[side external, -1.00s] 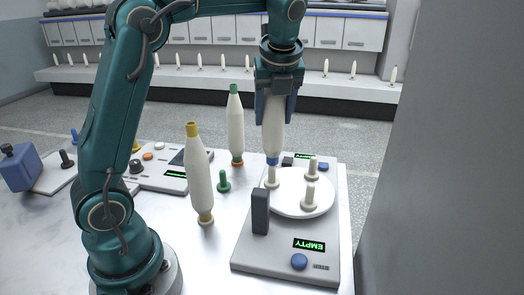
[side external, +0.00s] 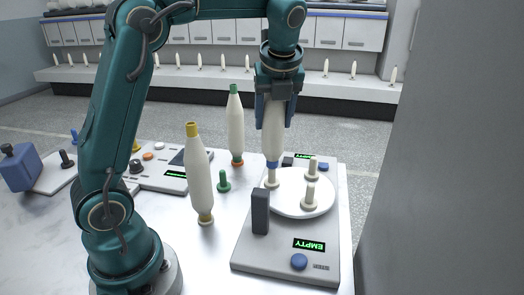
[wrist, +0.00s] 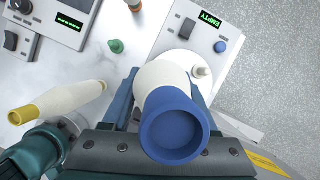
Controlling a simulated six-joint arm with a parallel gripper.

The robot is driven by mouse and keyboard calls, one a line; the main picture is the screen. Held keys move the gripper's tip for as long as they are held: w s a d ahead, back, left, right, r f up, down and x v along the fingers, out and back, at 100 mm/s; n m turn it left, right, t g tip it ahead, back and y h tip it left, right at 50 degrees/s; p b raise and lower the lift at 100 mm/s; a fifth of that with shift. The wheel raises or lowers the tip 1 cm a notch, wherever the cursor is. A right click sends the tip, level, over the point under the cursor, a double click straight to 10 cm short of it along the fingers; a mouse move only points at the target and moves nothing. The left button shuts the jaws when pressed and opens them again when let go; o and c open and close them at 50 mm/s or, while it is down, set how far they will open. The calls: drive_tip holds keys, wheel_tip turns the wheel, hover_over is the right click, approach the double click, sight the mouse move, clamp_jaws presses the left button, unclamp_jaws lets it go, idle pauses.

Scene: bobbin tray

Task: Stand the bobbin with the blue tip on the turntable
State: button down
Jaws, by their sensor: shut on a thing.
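My gripper (side external: 275,108) is shut on the white bobbin (side external: 273,137), which hangs upright with a blue band at its lower end. In the wrist view its hollow blue tip (wrist: 172,128) fills the foreground. The turntable is a white disc (side external: 290,204) on a grey unit, with three cream pegs. The bobbin's lower end is right over the left rear peg (side external: 272,181); I cannot tell whether it touches it. The other pegs, right rear (side external: 312,172) and front (side external: 310,197), are bare.
A yellow-tipped bobbin (side external: 200,180) and a green-tipped bobbin (side external: 236,128) stand left of the turntable. A dark post (side external: 260,212) rises from the unit's front left. A green peg (side external: 224,182) stands between. A display on the unit (side external: 309,245) reads EMPTY.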

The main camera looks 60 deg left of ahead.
drive_tip(key=shift+f, duration=0.25)
drive_tip(key=shift+f, duration=1.75)
drive_tip(key=shift+c, duration=0.5)
unclamp_jaws()
